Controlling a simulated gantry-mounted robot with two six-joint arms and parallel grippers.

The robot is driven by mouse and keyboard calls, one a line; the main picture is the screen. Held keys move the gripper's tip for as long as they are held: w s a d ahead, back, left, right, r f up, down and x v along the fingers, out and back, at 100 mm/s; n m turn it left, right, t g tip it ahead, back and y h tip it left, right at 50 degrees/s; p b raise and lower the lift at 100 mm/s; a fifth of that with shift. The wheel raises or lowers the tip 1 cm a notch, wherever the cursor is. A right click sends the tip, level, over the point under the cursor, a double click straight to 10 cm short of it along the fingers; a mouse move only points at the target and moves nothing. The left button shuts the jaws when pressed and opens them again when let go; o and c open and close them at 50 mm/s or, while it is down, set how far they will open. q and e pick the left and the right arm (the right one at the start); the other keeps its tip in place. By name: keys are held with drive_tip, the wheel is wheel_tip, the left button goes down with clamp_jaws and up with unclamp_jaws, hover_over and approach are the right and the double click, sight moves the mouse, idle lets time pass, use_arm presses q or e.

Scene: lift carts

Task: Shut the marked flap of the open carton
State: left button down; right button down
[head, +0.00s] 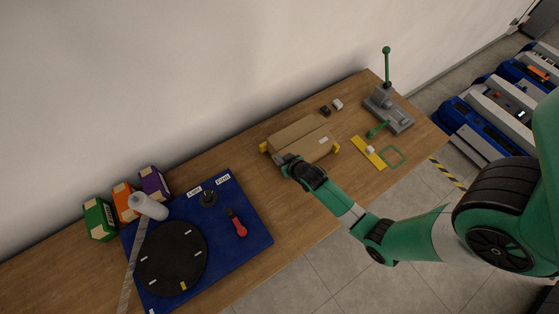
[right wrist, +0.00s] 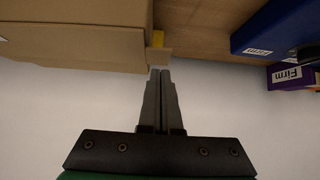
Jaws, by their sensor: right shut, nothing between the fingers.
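The brown cardboard carton (head: 298,133) lies on the wooden table between two yellow corner pieces (head: 264,147). A lighter panel runs along its near side; I cannot make out a mark on any flap. My right gripper (head: 284,161) is at the carton's near left end, shut and empty. In the right wrist view the carton (right wrist: 75,45) fills the upper left. The closed fingertips (right wrist: 160,70) are just beside its corner, by a small tan flap-like piece (right wrist: 158,56); I cannot tell whether they touch. My left gripper is not in view.
A blue board (head: 255,225) with a black disc and a red-handled tool lies to the left. A grey lever press (head: 388,105), a yellow strip (head: 367,153) and a green square outline are to the right.

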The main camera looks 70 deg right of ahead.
drive_tip(key=shift+w+f, duration=0.1)
drive_tip(key=shift+f, duration=0.4)
drive_tip(key=shift+w+d+f+b, duration=0.1)
drive_tip(key=shift+d+f+b, duration=0.05)
drive_tip(key=shift+f+b, duration=0.5)
drive_tip(key=shift+r+p, duration=1.1)
drive_tip(key=shift+r+p, duration=0.3)
drive_tip(key=shift+p, duration=0.05)
wheel_tip(320, 180, up, 5)
drive_tip(key=p, duration=0.4)
drive_tip(key=v, duration=0.9)
drive_tip(key=shift+f+p, duration=0.2)
drive_tip(key=shift+p, duration=0.25)
